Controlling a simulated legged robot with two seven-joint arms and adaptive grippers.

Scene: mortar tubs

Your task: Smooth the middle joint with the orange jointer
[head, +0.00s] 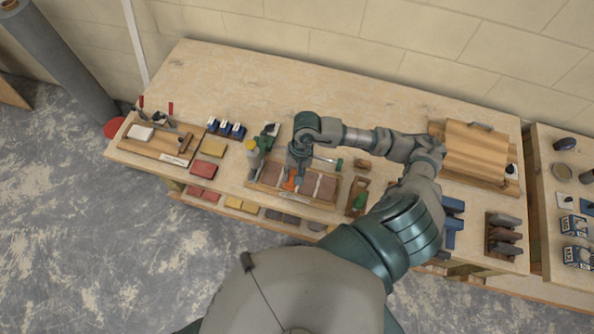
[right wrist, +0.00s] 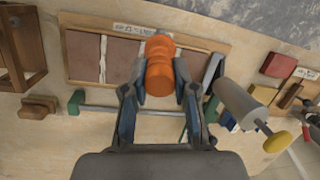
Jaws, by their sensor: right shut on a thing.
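The orange jointer (head: 290,184) is held in my right gripper (head: 297,173) over the brick panel. In the right wrist view the orange jointer (right wrist: 159,66) sits between the two fingers of the right gripper (right wrist: 160,90), which are shut on its sides. The brick panel (right wrist: 85,55) is a wooden-framed board of reddish-brown bricks with pale upright joints (right wrist: 103,58). The jointer and gripper cover part of the panel. I cannot tell whether the jointer touches a joint or which one lies under it. My left gripper is not in view.
A green-ended bar clamp (right wrist: 130,110) lies along the panel. A grey cylinder with a yellow cap (right wrist: 240,103) stands close beside it. A wooden holder with a green item (head: 358,197) is to the right, and yellow and red sponges (head: 212,146) to the left. The bench's back strip is clear.

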